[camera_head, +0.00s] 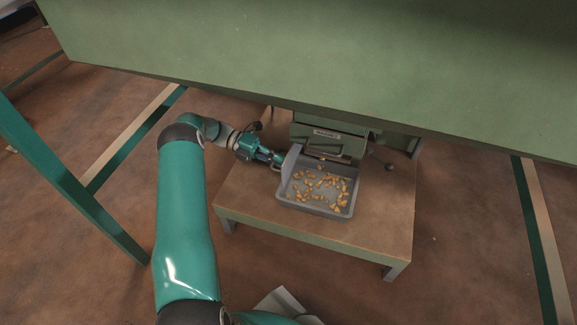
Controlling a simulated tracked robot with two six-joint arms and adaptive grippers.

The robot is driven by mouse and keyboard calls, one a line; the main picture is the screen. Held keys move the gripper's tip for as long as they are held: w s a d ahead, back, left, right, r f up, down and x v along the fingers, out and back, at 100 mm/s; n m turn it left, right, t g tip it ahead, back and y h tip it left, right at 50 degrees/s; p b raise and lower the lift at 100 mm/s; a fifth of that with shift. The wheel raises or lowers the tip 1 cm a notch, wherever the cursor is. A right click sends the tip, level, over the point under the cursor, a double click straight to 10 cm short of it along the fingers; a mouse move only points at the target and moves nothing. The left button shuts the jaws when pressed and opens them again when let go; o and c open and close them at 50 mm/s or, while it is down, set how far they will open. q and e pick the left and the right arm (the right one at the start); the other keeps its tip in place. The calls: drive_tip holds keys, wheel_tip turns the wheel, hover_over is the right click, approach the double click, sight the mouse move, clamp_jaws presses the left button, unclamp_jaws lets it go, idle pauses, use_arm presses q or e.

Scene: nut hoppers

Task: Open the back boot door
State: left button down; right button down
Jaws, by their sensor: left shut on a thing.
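Under the large green hopper body hangs a green boot with a pale label and a metal handle on its front door (318,143). This door looks closed; I cannot tell from the label whether it is the back one. A grey tray (317,209) holding several tan nuts stands on the low brown table below the door. My left gripper (279,161) reaches in from the left and is shut on the tray's left end. Its fingertips are small and partly hidden against the tray wall. My right gripper is not in view.
The low brown table (252,213) has bare room left and right of the tray. A dark lever with a round knob (389,167) sticks out right of the door. The green hopper body (330,50) overhangs the table. A green post (75,180) crosses the left side.

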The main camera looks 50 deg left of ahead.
use_arm(q)
drive_tip(key=shift+s+a+g, duration=0.25)
drive_tip(key=shift+a+g, duration=0.05)
drive_tip(key=shift+a, duration=0.25)
drive_tip(key=shift+s, duration=0.1)
drive_tip(key=c, duration=1.2)
unclamp_jaws()
drive_tip(key=shift+c, duration=0.2)
drive_tip(key=shift+d, duration=0.1)
